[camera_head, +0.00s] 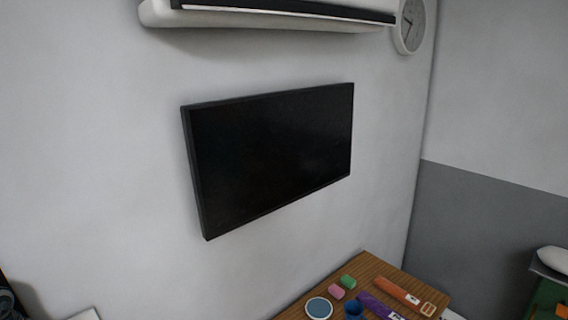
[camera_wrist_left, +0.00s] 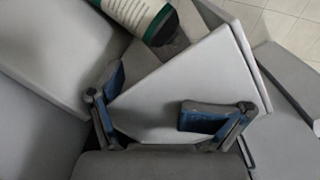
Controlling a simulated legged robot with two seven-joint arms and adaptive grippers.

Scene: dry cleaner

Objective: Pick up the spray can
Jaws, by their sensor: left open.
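In the left wrist view, a cylindrical can (camera_wrist_left: 136,12) with a white printed label, green bands and a dark end lies at the top edge, partly cut off. It appears to be the spray can. My left gripper (camera_wrist_left: 152,98) is open, its two blue-padded fingers apart with nothing between them. The can is beyond the fingertips and not touched by them. Neither the can nor my left gripper can be made out in the head view. My right gripper is in neither view.
Light grey flat panels (camera_wrist_left: 185,85) lie behind the fingers, with tiled floor (camera_wrist_left: 295,25) at upper right. In the head view, a wooden table (camera_head: 368,268) holds several small coloured items. A black screen (camera_head: 270,160) hangs on the wall below an air conditioner (camera_head: 265,18).

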